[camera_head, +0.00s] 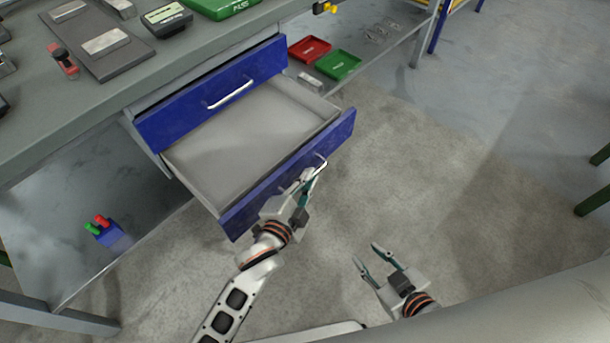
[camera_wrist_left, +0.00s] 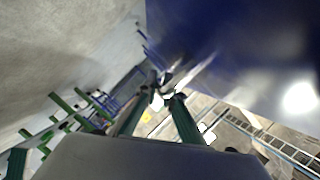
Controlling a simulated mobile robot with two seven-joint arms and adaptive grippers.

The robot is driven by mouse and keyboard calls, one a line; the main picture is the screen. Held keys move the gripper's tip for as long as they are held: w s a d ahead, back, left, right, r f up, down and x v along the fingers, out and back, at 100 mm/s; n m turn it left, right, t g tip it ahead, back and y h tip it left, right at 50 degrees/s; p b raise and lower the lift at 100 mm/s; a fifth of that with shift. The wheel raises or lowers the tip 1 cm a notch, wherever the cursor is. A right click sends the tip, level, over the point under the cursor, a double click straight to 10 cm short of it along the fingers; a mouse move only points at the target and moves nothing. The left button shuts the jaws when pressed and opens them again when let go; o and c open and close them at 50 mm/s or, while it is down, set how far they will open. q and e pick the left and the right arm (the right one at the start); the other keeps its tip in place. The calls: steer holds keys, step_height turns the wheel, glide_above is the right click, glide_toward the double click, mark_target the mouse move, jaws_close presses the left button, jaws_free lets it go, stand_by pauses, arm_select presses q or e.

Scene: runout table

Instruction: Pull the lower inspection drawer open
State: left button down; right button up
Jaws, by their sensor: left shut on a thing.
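The lower inspection drawer (camera_head: 247,135) stands pulled out from under the workbench, and its grey inside shows empty. Its blue front (camera_head: 245,212) carries a pale bar handle (camera_head: 320,165). My left gripper (camera_head: 309,177) is at this handle, shut on it. In the left wrist view the fingers (camera_wrist_left: 160,95) close together beside the blue drawer front (camera_wrist_left: 235,50); the handle is mostly hidden there. The upper drawer (camera_head: 190,108) with its white handle (camera_head: 231,94) is shut above. My right gripper (camera_head: 368,261) is open and empty, above the floor to the right.
The workbench top (camera_head: 60,130) holds several tools and a green case (camera_head: 222,6). Red (camera_head: 309,49) and green (camera_head: 338,65) trays lie on a lower shelf behind the drawer. A small blue block (camera_head: 108,236) with red and green parts sits lower left. The floor (camera_head: 440,190) at right is clear.

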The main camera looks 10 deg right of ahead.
arm_select(q)
steer(key=c, duration=2.4)
jaws_free()
steer(key=shift+c, duration=0.2)
steer(key=v, duration=1.2)
steer(key=shift+s+d, duration=0.1)
